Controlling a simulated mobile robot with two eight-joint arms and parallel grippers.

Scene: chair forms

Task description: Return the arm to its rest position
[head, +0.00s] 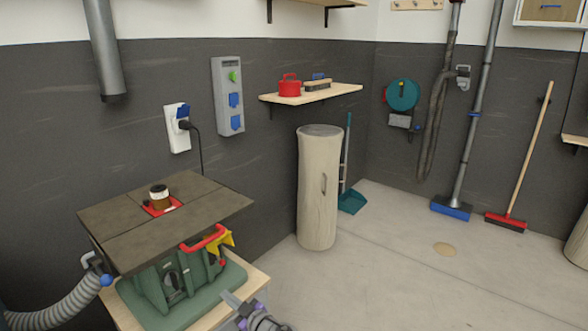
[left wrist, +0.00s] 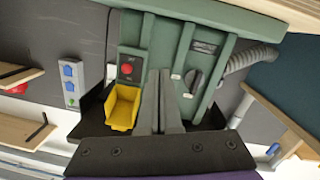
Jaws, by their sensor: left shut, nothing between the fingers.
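My left gripper (head: 236,302) shows at the bottom of the head view, at the front right of the green machine's base. Its grey fingers point up and left, and they are shut with nothing between them. In the left wrist view the two fingers (left wrist: 161,100) stand side by side in the middle, in front of the green machine (left wrist: 192,65). A yellow bin (left wrist: 123,107) is just left of the fingers in that view. I cannot tell how close the fingers are to the machine. My right gripper shows in neither view.
A grey hose (head: 60,305) runs at left.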

